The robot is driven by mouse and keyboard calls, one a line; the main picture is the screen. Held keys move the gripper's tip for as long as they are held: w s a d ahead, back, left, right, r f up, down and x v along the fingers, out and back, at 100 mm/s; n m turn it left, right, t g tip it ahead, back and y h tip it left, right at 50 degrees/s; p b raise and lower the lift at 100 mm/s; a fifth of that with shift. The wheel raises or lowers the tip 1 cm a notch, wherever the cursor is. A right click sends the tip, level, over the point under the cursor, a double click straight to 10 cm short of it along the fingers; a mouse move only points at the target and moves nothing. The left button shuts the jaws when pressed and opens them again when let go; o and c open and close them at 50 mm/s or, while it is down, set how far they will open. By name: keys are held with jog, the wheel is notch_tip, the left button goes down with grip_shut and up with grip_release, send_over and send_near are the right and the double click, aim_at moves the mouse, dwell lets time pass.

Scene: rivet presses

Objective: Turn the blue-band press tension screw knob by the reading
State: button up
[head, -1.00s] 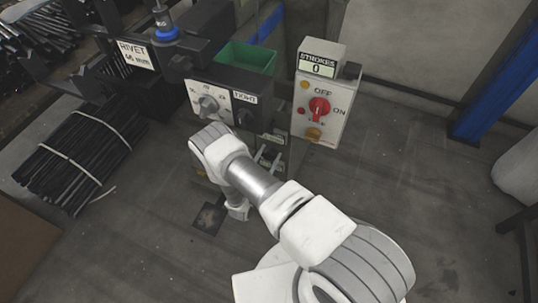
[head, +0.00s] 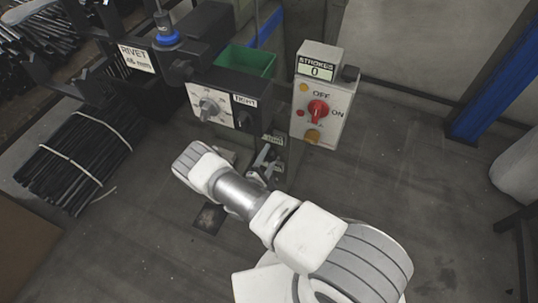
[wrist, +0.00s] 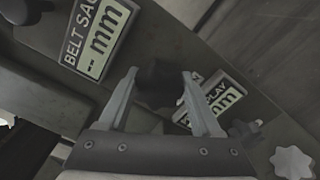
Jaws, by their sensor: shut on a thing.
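In the wrist view my gripper (wrist: 159,84) has its two fingers on either side of a dark knob (wrist: 160,80) and is shut on it. A "BELT SAG" plate (wrist: 98,35) reading "-- mm" is up and left of the knob. A second plate (wrist: 222,102), partly hidden by the right finger, ends in "PLAY" and "mm". In the head view the press carries a blue band (head: 168,39) at the upper left. My arm covers my gripper and the held knob there. I cannot read any marking on the knob.
The press has a white dial panel (head: 209,103), a "TIGHT" label (head: 245,100) and a green bin (head: 247,61). A control box (head: 322,95) shows "STROKES 0" and a red switch (head: 318,110). Bundled black rods (head: 75,155) lie left. A pale star-shaped knob (wrist: 293,162) is at lower right in the wrist view.

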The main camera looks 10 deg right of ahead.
jog(key=m+p, duration=0.2)
jog(key=m, duration=0.3)
jog(key=shift+m, duration=0.3)
jog(key=m+p, duration=0.2)
jog(key=m, duration=0.3)
jog(key=shift+f, duration=0.15)
jog(key=shift+m, duration=0.4)
jog(key=o, duration=1.4)
jog(key=shift+c, duration=0.2)
jog(key=shift+s+a, duration=0.1)
jog(key=shift+a, duration=0.05)
